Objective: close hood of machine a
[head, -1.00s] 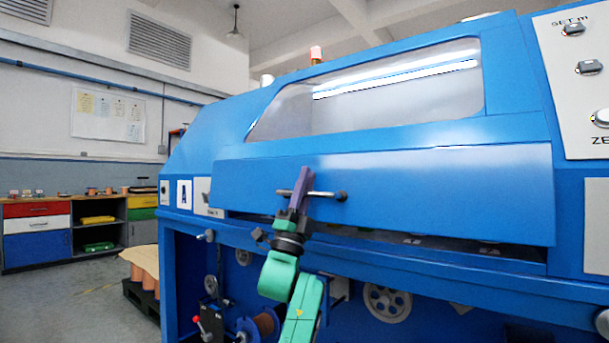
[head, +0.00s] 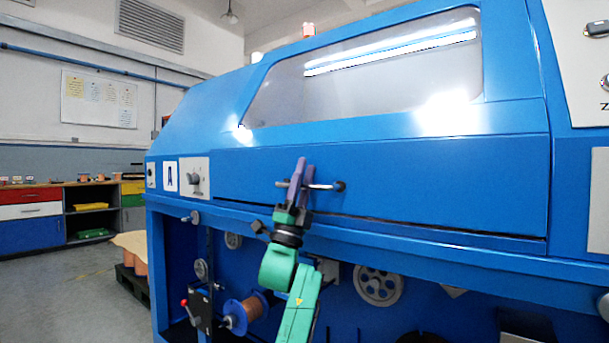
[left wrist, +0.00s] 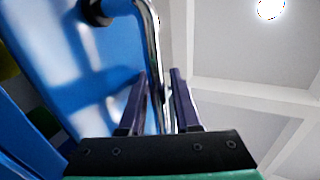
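The hood (head: 400,185) of the blue machine, with a long window, is down in the head view. Its lower edge sits nearly flush with the body, with only a thin dark seam. The label A (head: 171,177) is on the machine's left front. The metal bar handle (head: 325,186) is on the hood's front. My left gripper (head: 297,172) is at the handle's left part. In the left wrist view, the handle (left wrist: 152,40) runs between the fingers of my left gripper (left wrist: 160,90), which stand apart with a visible gap beside the bar. My right gripper is not in view.
Below the hood, the machine's open frame holds a pulley wheel (head: 379,284), a copper spool (head: 245,311) and a red-knobbed lever (head: 184,303). A grey control panel (head: 590,60) is at right. A workbench (head: 30,211) stands far left, with clear floor before it.

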